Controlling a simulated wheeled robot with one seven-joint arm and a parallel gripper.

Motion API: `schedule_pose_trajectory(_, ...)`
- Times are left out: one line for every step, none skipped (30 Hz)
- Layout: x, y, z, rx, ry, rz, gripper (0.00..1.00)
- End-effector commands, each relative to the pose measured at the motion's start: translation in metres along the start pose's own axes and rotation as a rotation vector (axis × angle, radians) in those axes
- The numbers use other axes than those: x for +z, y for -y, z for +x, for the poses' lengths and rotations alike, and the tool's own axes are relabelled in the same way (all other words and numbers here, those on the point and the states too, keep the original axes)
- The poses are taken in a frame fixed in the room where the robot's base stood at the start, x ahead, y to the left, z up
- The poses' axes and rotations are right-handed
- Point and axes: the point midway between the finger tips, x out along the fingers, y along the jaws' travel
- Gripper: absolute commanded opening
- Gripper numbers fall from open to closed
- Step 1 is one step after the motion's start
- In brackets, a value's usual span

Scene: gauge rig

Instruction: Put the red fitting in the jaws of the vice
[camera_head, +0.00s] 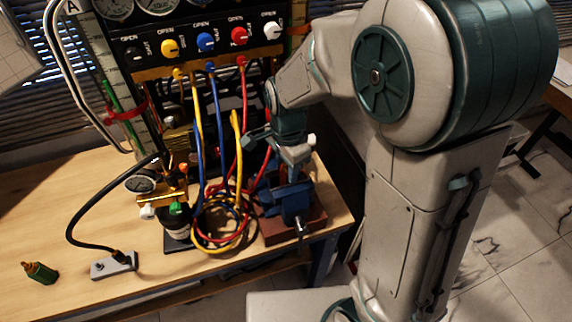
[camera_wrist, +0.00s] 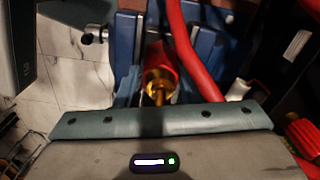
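The red fitting (camera_wrist: 158,60), with a brass end (camera_wrist: 157,88), shows in the middle of the wrist view, in front of the blue vice. It appears to lie in the gap between the vice's blue parts; I cannot tell whether the jaws touch it. The blue vice (camera_head: 293,203) stands on a reddish-brown base at the bench's right corner in the head view, and fills the back of the wrist view (camera_wrist: 205,50). My gripper (camera_head: 285,150) is just above the vice. Its fingertips are not clear in either view, and the fitting is hidden in the head view.
A red hose (camera_wrist: 194,45) runs close beside the fitting. Yellow, blue and red hoses (camera_head: 222,225) coil left of the vice, below a valve panel (camera_head: 205,45). A gauge assembly (camera_head: 140,184), a grey block (camera_head: 114,265) and a green fitting (camera_head: 40,271) are on the bench (camera_head: 65,200).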

Motion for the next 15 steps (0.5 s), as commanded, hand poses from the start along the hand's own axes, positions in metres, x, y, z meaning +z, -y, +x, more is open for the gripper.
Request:
schedule_pose_trajectory(0.0,0.0,-0.001,0.0,0.0,0.0,0.46)
schedule_pose_trajectory(0.0,0.0,-0.001,0.0,0.0,0.0,0.55)
schedule_pose_trajectory(0.0,0.0,-0.001,0.0,0.0,0.0,0.57)
schedule_pose_trajectory(0.0,0.0,-0.001,0.0,0.0,0.0,0.57)
schedule_pose_trajectory(0.0,0.0,-0.001,0.0,0.0,0.0,0.57)
schedule_pose_trajectory(0.0,0.0,-0.001,0.0,0.0,0.0,0.57)
schedule_pose_trajectory(0.0,0.0,-0.001,0.0,0.0,0.0,0.57)
schedule_pose_trajectory(0.0,0.0,-0.001,0.0,0.0,0.0,0.57)
schedule_pose_trajectory(0.0,0.0,-0.001,0.0,0.0,0.0,0.57)
schedule_pose_trajectory(0.0,0.0,-0.001,0.0,0.0,0.0,0.57)
schedule_pose_trajectory(0.0,0.0,-0.001,0.0,0.0,0.0,0.57)
schedule_pose_trajectory(0.0,0.0,-0.003,-0.001,0.0,0.0,0.57)
schedule_pose_trajectory(0.0,0.0,-0.005,-0.001,0.0,-0.001,0.57)
schedule_pose_trajectory(0.0,0.0,-0.007,-0.001,0.0,-0.001,0.57)
schedule_pose_trajectory(0.0,0.0,-0.011,-0.001,0.0,-0.001,0.57)
